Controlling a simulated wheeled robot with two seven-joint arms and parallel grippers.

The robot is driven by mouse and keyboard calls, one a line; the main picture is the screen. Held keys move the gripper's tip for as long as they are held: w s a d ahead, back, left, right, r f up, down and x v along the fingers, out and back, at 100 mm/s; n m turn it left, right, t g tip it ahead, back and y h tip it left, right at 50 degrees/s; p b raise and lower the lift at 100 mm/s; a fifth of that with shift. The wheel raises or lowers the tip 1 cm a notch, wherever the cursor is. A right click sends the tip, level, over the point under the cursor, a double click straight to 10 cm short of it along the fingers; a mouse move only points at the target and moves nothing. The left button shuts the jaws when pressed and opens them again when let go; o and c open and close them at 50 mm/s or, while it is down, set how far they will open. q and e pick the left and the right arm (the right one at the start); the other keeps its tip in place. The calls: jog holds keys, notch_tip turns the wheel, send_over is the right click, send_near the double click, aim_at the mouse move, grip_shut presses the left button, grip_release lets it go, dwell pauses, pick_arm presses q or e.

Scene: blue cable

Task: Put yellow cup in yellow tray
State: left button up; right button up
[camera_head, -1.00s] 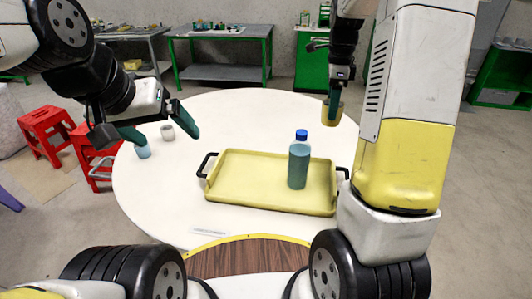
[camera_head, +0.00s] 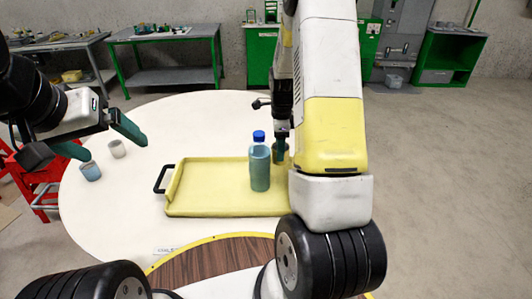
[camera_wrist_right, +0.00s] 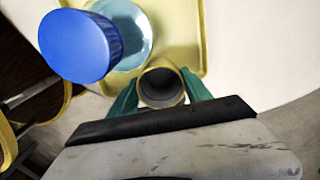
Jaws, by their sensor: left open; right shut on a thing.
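The yellow cup (camera_wrist_right: 161,86) is held between the green fingers of my right gripper (camera_wrist_right: 160,98) in the right wrist view, its round opening facing the camera. In the head view my right gripper (camera_head: 281,147) is just right of the bottle, by the tray's far side, with the cup mostly hidden. The yellow tray (camera_head: 205,185) lies on the round table, its right end hidden by my right arm. In the wrist view the tray (camera_wrist_right: 182,30) shows behind the cup; the cup's height above it is unclear. My left gripper (camera_head: 100,138) is open and empty at the left.
A teal bottle (camera_head: 259,170) with a blue cap stands in the tray, close beside the held cup. A blue cup (camera_head: 91,171) and a whitish cup (camera_head: 117,149) stand on the white table (camera_head: 190,120) near my left gripper. The table behind the tray is clear.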

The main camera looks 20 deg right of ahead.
notch_tip(320, 180, down, 9)
jog(key=shift+f, duration=0.15)
jog(key=shift+f, duration=0.1)
dwell(0.3)
jog(key=o, duration=1.5)
jog(key=shift+c, duration=0.2)
